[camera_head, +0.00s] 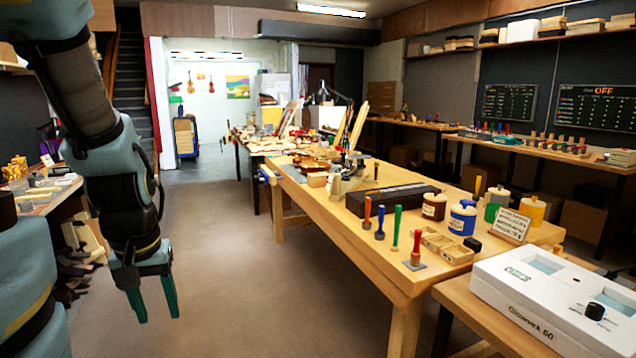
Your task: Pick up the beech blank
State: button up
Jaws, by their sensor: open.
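My gripper (156,316) hangs over the floor at the left, pointing down, with its two green fingers apart and nothing between them. It is well clear of the workbench (395,255), which runs from the middle to the right. A small pale wooden block (317,180) lies near the bench's left edge, beside a violin (312,163). I cannot tell whether this block is the beech blank. No other piece is clearly recognisable as the blank.
Colored-handled tools (397,228) stand along the bench's front, near a small wooden box (447,246). Behind them are a long black case (392,198) and jars (463,217). A white device (545,300) fills the lower right. The floor (255,290) between gripper and bench is clear.

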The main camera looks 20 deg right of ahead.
aim_at(315, 180)
jog(key=i+l, duration=0.15)
jog(key=i, duration=0.3)
jog(key=i+l, duration=0.2)
jog(key=i, duration=0.3)
jog(key=i+l, duration=0.15)
jog(key=i, duration=0.3)
jog(key=i+l, duration=0.2)
jog(key=i, duration=0.3)
jog(key=i+l+u, duration=0.1)
jog(key=i, duration=0.35)
jog(key=i+l, duration=0.3)
jog(key=i, duration=0.2)
jog(key=i+l, duration=0.2)
jog(key=i, duration=0.25)
